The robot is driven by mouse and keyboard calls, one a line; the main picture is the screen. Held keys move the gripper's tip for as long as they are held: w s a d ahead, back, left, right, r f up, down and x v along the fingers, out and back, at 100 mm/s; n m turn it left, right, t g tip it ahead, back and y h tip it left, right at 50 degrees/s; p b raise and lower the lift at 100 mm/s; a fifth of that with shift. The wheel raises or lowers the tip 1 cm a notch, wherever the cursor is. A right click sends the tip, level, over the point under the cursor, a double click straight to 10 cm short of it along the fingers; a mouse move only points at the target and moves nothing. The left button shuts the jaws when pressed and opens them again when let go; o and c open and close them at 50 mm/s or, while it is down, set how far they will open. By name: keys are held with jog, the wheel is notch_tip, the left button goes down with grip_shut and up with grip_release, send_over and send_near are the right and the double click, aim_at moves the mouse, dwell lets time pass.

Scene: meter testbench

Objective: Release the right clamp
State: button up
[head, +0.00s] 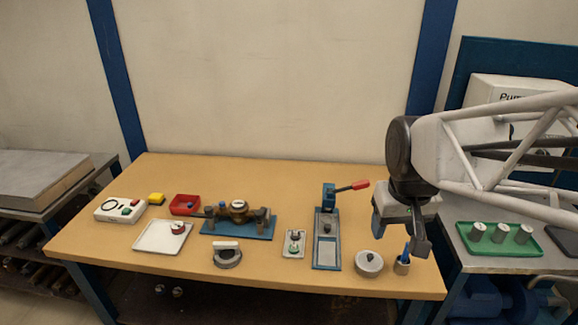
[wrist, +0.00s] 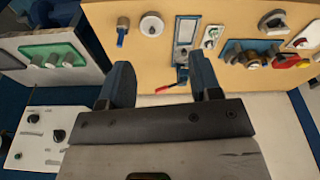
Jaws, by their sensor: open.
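A blue fixture (head: 237,230) stands on the bench left of centre in the head view, with a brass meter (head: 239,211) with a pale round top in its middle. The right clamp (head: 262,215) is a dark block at the fixture's right end, and a similar left clamp (head: 209,213) is at its left end. Whether the clamps are tight cannot be told. In the wrist view the fixture (wrist: 231,46) appears small at upper right. My gripper (head: 415,232) is open and empty above the bench's right end, far from the clamp; its fingers also show in the wrist view (wrist: 162,82).
A press with a red-ended lever (head: 329,195) stands between the fixture and my gripper. A round grey pot (head: 368,264) and a cup with a blue tool (head: 402,266) are near my gripper. A white tray (head: 150,243) and red bin (head: 180,208) lie left.

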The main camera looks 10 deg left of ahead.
jog(key=w+a+f+n, duration=0.1)
jog(key=w+a+n, duration=0.1)
jog(key=w+a, duration=0.65)
jog(key=n+g, duration=0.2)
jog(key=n, duration=0.3)
send_over(259, 212)
jog(key=f, duration=1.5)
jog(key=shift+s+d, duration=0.15)
jog(key=shift+d, duration=0.25)
jog(key=shift+a+f, duration=0.3)
jog(key=shift+a, duration=0.1)
jog(key=shift+f, duration=3.85)
jog(key=c, duration=0.9)
